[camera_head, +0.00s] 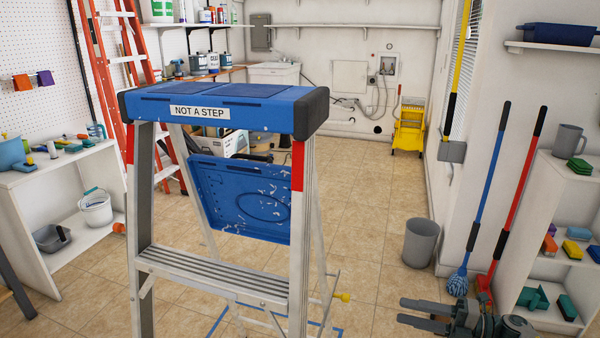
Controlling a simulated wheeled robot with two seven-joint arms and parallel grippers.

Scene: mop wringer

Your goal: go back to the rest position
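My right gripper (401,311) is at the lower right, low over the tiled floor. Its two dark fingers point left, with a gap between them and nothing held. My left gripper is not in view. A yellow mop wringer bucket (408,130) stands upright on the floor at the back right, well apart from my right gripper. A mop with a blue handle (487,185) leans on the right wall, its blue head on the floor. A red-handled tool (519,190) leans beside it; its lower end is near my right arm.
A stepladder with a blue top (225,105) fills the middle, close in front. A grey bin (420,243) stands at right. White shelves (548,210) line the right, and another shelf unit (62,172) the left. Floor (372,200) between ladder and bin is clear.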

